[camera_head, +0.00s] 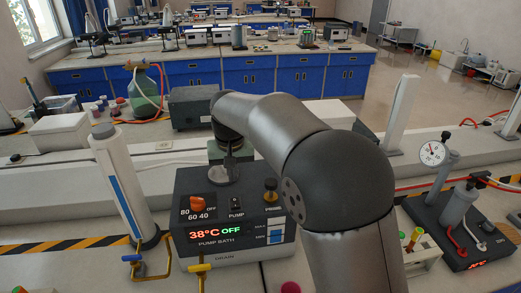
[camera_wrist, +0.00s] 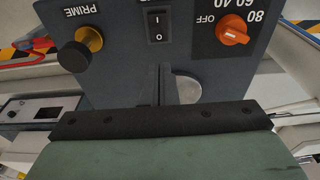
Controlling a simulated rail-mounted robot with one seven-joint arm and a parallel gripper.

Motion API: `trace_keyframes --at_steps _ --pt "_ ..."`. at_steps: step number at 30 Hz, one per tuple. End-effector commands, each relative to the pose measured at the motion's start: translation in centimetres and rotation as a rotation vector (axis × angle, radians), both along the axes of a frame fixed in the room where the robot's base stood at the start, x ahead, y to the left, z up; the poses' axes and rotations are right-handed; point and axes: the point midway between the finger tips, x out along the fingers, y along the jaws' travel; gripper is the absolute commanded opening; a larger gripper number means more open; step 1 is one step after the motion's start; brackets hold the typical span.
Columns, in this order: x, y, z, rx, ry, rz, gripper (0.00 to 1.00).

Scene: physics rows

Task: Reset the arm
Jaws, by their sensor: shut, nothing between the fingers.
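My gripper (camera_head: 228,168) hangs over the top of the dark pump bath (camera_head: 230,247), fingers pointing down and close together with nothing between them. In the wrist view its thin fingers (camera_wrist: 164,84) show as a narrow dark pair beyond the black bar and green housing. A round silver disc (camera_wrist: 188,90) lies beside the fingertips; I cannot tell whether they touch it. The bath's panel has an orange dial (camera_head: 196,203), a black pump rocker (camera_head: 236,204) and a black prime knob (camera_head: 270,184) with a brass collar. Its display reads 38°C OFF.
A white column (camera_head: 120,185) stands left of the bath, with yellow taps (camera_head: 199,268) in front. A pressure gauge (camera_head: 432,153) and a second dark device (camera_head: 465,225) stand at right. A grey-green box (camera_head: 190,106) and a white ledge lie behind. Blue-fronted benches fill the background.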

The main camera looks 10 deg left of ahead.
Motion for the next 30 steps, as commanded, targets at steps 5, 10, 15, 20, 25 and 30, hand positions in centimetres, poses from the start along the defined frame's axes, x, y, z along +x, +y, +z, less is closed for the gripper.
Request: trace_keyframes --at_steps 5,10,15,20,25,30 --pt "-0.5 -3.7 0.8 0.004 0.004 -0.035 0.00" --pt "-4.6 -14.2 1.7 0.012 0.020 -0.125 0.00" --pt "-12.7 -24.3 0.5 0.013 0.035 -0.224 0.00" --pt "-20.8 -29.9 -2.2 0.005 0.044 -0.299 0.00" --pt "-26.0 -32.2 -4.7 -0.003 0.051 -0.344 0.00" --pt "-27.3 -32.6 -5.5 -0.006 0.055 -0.354 0.00"
